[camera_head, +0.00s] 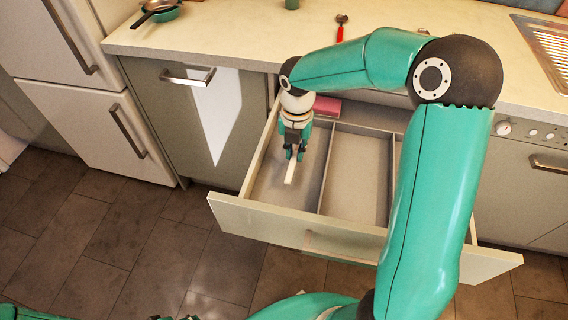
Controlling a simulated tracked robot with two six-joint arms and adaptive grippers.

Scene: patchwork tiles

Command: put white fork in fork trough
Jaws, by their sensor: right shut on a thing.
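A white fork (290,173) is held by my right gripper (294,155), which is shut on it and points down. Only a short pale length of the fork shows below the fingers. The gripper and fork are over the left trough (268,187) of the open drawer (285,222). I cannot tell whether the fork touches the trough floor. A middle trough (355,187) lies to the right of a thin divider and looks empty. My right arm hides much of the drawer's right side. At the bottom edge, small dark parts may be my left gripper, too cut off to read.
A pink block (326,106) lies at the drawer's back. On the counter (235,35) are a pan (157,12), a red-handled utensil (340,28) and a green cup (292,4). A fridge (60,45) stands left. The tiled floor (130,235) before the drawer is clear.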

